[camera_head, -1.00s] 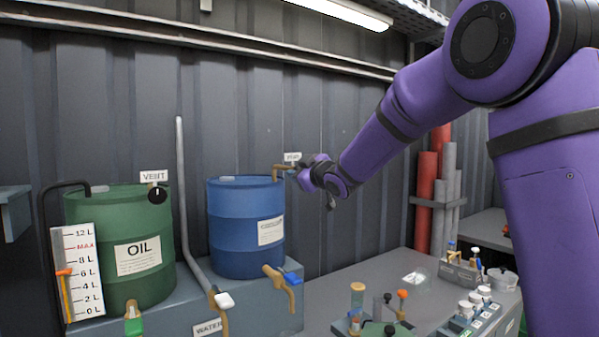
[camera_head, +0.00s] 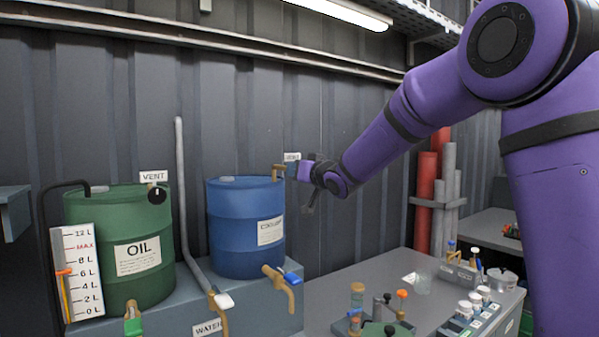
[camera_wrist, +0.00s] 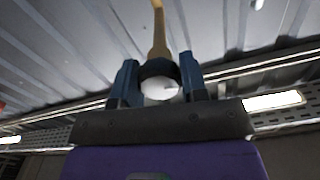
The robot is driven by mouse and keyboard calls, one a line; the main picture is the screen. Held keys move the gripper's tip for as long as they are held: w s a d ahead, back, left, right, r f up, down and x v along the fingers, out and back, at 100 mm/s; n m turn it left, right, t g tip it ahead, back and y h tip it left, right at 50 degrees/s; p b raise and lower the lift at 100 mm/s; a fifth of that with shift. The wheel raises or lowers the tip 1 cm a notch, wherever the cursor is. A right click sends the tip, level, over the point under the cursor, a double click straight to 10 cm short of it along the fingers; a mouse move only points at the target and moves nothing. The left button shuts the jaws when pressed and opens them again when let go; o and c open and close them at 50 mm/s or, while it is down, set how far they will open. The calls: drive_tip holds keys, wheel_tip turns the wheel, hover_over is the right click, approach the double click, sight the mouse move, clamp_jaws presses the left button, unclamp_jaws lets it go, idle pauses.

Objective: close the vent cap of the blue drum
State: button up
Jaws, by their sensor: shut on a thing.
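The blue drum (camera_head: 245,235) stands on a grey bench in the head view. A brass vent pipe (camera_head: 278,168) rises at its right top edge and bends over. My gripper (camera_head: 293,171) is at the end of this pipe, coming from the right. In the wrist view, my gripper (camera_wrist: 158,80) has its two blue fingers on either side of the vent cap (camera_wrist: 158,68), a dark ring with a pale face at the end of the brass pipe (camera_wrist: 158,30). The gripper is shut on the cap. In the head view the cap is hard to make out.
A green oil drum (camera_head: 118,270) with a black vent cap (camera_head: 157,196) stands to the left. A grey pipe (camera_head: 184,200) rises between the drums. A VENT sign (camera_head: 292,157) is on the wall behind my gripper. Small parts stand on the right bench (camera_head: 330,310).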

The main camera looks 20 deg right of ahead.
drive_tip(key=m, duration=0.7)
drive_tip(key=shift+d+f, duration=0.1)
drive_tip(key=m, duration=0.6)
drive_tip(key=shift+m, duration=0.4)
drive_tip(key=o, duration=0.9)
drive_tip(key=shift+o, duration=0.2)
drive_tip(key=v, duration=1)
drive_tip(key=shift+s+d, duration=0.15)
drive_tip(key=shift+s, duration=0.25)
